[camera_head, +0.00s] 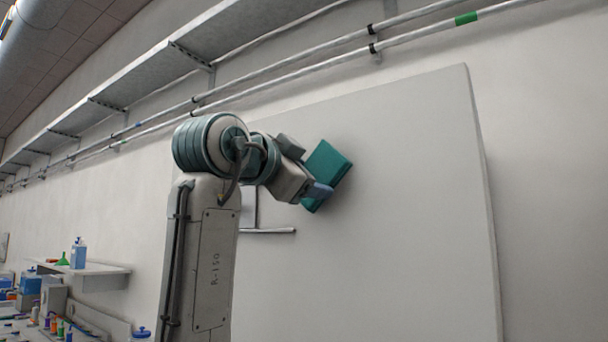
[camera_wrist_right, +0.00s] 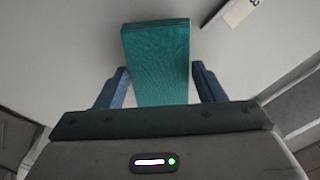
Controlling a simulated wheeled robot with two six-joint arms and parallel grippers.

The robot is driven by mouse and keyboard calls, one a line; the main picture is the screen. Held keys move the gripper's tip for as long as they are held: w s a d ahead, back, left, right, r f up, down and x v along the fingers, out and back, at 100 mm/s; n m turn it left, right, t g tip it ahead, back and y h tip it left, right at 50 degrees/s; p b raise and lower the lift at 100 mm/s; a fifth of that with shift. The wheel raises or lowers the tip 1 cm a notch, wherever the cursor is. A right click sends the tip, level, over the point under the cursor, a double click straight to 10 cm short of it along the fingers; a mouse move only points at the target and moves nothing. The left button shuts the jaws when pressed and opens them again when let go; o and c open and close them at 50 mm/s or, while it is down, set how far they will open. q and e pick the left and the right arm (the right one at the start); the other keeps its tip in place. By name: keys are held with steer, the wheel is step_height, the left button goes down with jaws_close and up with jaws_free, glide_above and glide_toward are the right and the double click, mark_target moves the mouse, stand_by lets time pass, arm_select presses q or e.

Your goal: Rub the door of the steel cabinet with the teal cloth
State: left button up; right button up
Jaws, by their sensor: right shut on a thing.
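The teal cloth (camera_head: 328,172) is a thick folded pad, held tilted in front of the pale, flat door of the steel cabinet (camera_head: 415,210). My right gripper (camera_head: 316,192) is shut on the cloth, near the upper middle of the door. The right wrist view shows the cloth (camera_wrist_right: 155,62) between the two blue fingers of the gripper (camera_wrist_right: 160,78), reaching out towards the pale door surface (camera_wrist_right: 75,45). I cannot tell whether the cloth touches the door. My left gripper is not in view.
A door handle (camera_head: 268,231) sticks out just right of my arm. Pipes (camera_head: 420,33) and a long shelf (camera_head: 190,50) run along the wall above. A small shelf with bottles (camera_head: 100,268) and a cluttered bench are at lower left. The door's right side is clear.

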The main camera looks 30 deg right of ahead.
mark_target(333, 174)
steer(key=shift+w+d, duration=0.25)
steer(key=shift+d, duration=0.4)
steer(key=shift+s, duration=0.1)
steer(key=shift+s+d+b, duration=0.15)
steer(key=shift+s+d, duration=0.05)
steer(key=shift+s, duration=0.3)
steer(key=shift+s+d+b, duration=0.15)
steer(key=shift+s+d, duration=0.05)
steer(key=shift+s, duration=0.3)
steer(key=shift+s+d, duration=0.35)
steer(key=shift+s, duration=0.45)
steer(key=shift+w+a+r+p, duration=0.1)
steer(key=shift+w+a+p, duration=0.1)
steer(key=shift+w, duration=0.2)
steer(key=shift+w+a+r+p, duration=0.1)
steer(key=shift+w+p, duration=0.05)
steer(key=shift+w, duration=0.25)
steer(key=shift+w+a+f+p, duration=0.1)
steer(key=shift+w+a+p, duration=0.1)
steer(key=shift+w, duration=0.35)
steer(key=shift+w+a+f+p, duration=0.1)
steer(key=shift+w+a+p, duration=0.1)
steer(key=shift+w, duration=0.35)
